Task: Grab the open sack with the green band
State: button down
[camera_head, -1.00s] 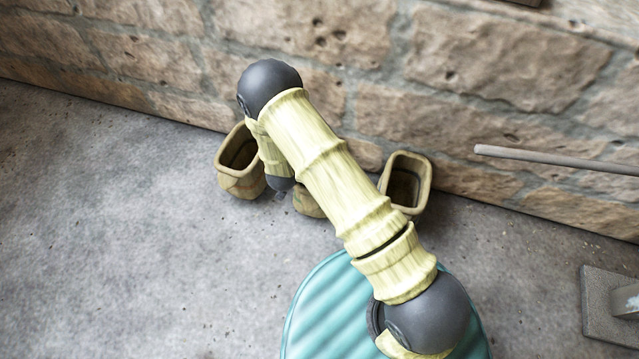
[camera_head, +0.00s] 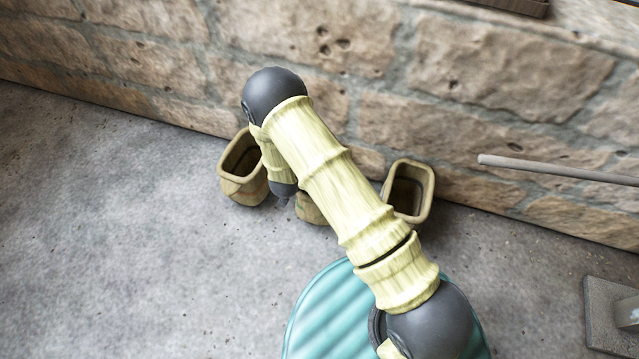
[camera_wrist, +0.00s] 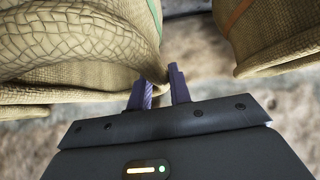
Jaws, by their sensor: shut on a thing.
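In the wrist view, a woven tan sack with a green band (camera_wrist: 155,12) fills the upper left. My gripper (camera_wrist: 160,82) is shut on a bit of this sack's lower right edge, with the cloth between its two purple fingers. A second sack, with an orange band (camera_wrist: 238,14), is at the upper right, apart from the fingers. In the head view, open sacks stand at the left (camera_head: 228,186) and right (camera_head: 424,204), with another (camera_head: 308,210) mostly hidden behind my arm.
The sacks stand on the grey floor (camera_head: 120,230) close to a stone wall (camera_head: 480,110). A grey rod (camera_head: 550,168) juts in from the right, and a square metal base (camera_head: 608,295) stands at the lower right. The floor at the left is clear.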

jog(key=shift+s+a+r+p, duration=0.1)
jog(key=shift+s+r+p, duration=0.1)
jog(key=shift+r+p, duration=0.75)
notch_tip(320, 180, up, 5)
jog(key=p, duration=0.4)
jog(key=shift+r, duration=0.15)
jog(key=s+a+p, duration=0.3)
jog(key=s, duration=0.6)
jog(key=s+a+p, duration=0.3)
jog(key=s+p, duration=0.1)
jog(key=s, duration=0.5)
jog(key=shift+s+a, duration=0.2)
jog(key=shift+a, duration=0.1)
